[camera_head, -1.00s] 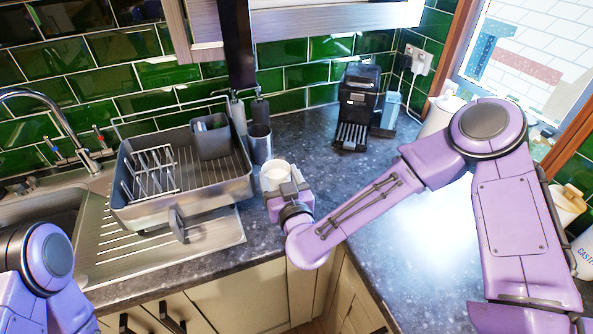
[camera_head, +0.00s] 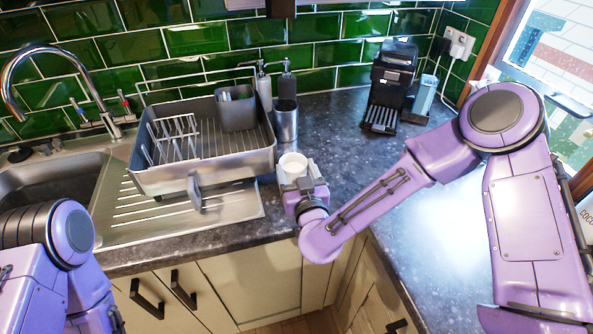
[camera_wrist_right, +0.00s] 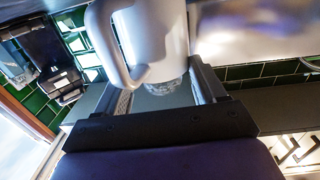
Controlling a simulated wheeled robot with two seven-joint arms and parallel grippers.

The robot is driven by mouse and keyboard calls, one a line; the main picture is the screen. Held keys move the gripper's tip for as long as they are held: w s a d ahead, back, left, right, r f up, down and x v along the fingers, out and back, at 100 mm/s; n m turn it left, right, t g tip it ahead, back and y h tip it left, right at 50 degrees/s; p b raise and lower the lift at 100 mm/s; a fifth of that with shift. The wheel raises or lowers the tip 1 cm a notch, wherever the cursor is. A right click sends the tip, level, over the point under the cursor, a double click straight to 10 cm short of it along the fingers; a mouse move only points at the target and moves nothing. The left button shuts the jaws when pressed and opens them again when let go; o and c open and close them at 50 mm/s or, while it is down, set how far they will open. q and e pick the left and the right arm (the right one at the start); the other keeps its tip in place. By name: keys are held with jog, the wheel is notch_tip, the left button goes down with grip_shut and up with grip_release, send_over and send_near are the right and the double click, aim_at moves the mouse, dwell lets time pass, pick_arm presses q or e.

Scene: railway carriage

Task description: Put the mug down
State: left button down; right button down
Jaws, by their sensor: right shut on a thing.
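A white mug (camera_head: 292,163) is between the fingers of my right gripper (camera_head: 298,180), close to the front edge of the dark worktop, right of the dish rack. In the right wrist view the white mug (camera_wrist_right: 150,40) shows large, its handle to the left, with the right gripper's fingers (camera_wrist_right: 165,95) on either side of it. The right gripper is shut on the mug. I cannot tell from the head view whether the mug's base touches the worktop. My left arm shows at the lower left, but its gripper is out of view.
A grey dish rack (camera_head: 205,165) stands on the drainer beside the sink (camera_head: 50,190). A metal cup (camera_head: 286,122) and dispensers (camera_head: 264,88) stand behind the mug. A black coffee machine (camera_head: 392,85) is at the back right. The speckled worktop (camera_head: 345,140) between is clear.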

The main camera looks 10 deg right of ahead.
jog(key=shift+d+r, duration=0.1)
jog(key=shift+f, duration=0.3)
grip_release()
jog(key=shift+r, duration=0.1)
jog(key=shift+s, duration=0.1)
